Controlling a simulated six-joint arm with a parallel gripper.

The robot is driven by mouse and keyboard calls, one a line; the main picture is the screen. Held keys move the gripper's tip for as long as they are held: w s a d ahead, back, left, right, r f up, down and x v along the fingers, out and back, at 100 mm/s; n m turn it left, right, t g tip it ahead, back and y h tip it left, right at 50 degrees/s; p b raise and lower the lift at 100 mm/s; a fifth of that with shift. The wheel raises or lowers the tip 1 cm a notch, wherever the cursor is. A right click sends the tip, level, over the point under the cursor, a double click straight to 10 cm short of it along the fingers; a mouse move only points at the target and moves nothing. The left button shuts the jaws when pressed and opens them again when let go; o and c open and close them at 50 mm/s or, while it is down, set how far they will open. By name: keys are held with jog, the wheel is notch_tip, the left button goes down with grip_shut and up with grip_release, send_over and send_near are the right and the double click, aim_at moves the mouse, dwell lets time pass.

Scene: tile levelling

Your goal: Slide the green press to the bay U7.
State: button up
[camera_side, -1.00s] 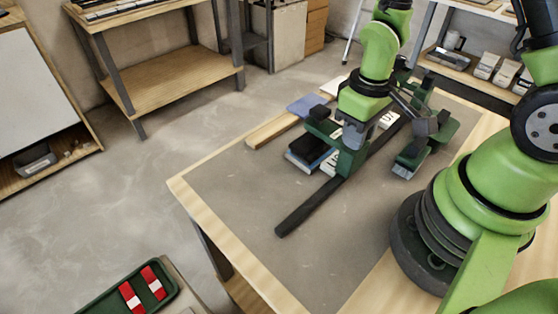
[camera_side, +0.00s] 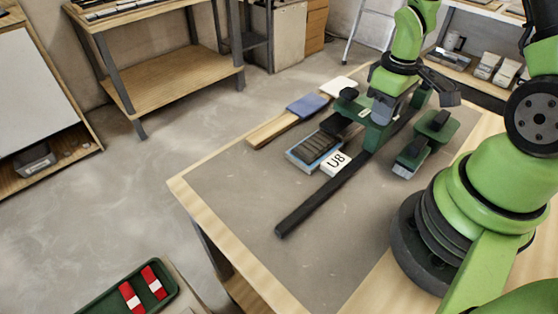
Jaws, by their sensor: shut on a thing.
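The green press (camera_side: 375,138) straddles the long black rail (camera_side: 318,202) on the grey work mat. Its arm with a dark pad reaches left over the row of bays. My gripper (camera_side: 385,106) is shut on the press from above; the fingertips are largely hidden. A white label reading U8 (camera_side: 336,162) lies beside the rail, nearer the camera than the press. A blue-edged tray with a dark ribbed tile (camera_side: 314,149) lies left of that label. Another white label (camera_side: 364,113) is partly hidden by the press and my gripper; I cannot read it.
A second green tool with a black handle (camera_side: 428,145) stands right of the rail. The near end of the mat is clear.

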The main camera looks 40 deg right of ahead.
jog(key=shift+d, duration=5.85)
jog(key=o, duration=0.8)
notch_tip(320, 180, up, 7)
jog(key=shift+a+r, duration=0.1)
